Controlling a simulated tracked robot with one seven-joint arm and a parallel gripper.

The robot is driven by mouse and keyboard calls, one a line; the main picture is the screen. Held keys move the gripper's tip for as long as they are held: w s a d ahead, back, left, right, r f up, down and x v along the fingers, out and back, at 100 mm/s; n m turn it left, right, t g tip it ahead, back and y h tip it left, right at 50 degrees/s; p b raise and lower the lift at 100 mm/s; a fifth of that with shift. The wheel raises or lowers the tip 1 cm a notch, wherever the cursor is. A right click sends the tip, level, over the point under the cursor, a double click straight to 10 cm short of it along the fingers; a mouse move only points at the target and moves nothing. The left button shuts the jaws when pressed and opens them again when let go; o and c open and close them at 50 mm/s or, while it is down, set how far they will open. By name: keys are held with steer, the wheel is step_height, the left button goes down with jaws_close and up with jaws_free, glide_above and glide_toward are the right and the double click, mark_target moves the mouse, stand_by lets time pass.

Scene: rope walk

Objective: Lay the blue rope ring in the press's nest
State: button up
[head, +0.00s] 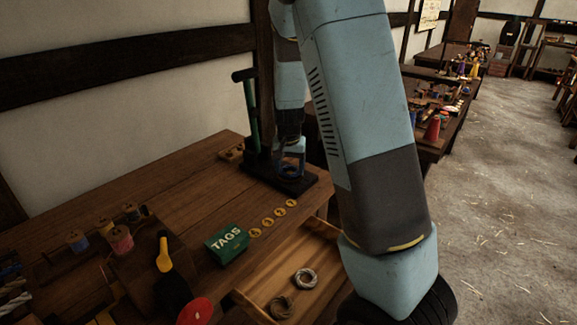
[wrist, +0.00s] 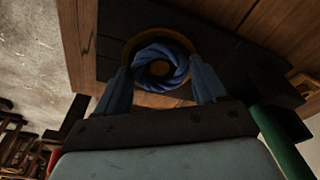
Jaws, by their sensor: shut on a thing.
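The blue rope ring (wrist: 145,57) is between the two fingers of my gripper (wrist: 160,72), which is shut on it. In the wrist view the ring lies over the press's round nest (wrist: 128,49), whose brass-coloured rim shows around it, with a round centre through its hole. I cannot tell whether the ring touches the nest's floor or hangs just above it. In the head view my gripper (head: 291,158) is low over the black base of the press (head: 262,175), and the ring (head: 289,172) shows dark blue there. The press's green column and black handle (head: 244,75) stand just left.
A green TAGS box (head: 227,244) and several round brass tags (head: 267,222) lie on the bench (head: 150,190) before the press. An open drawer (head: 262,282) below holds two rope rings (head: 304,278). Spools and tools crowd the bench's left end.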

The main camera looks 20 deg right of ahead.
steer(key=o, duration=1.1)
step_height(320, 180, up, 14)
steer(key=s, duration=0.1)
steer(key=shift+s+a+f, duration=0.25)
steer(key=shift+s+a, duration=0.15)
steer(key=shift+a, duration=0.05)
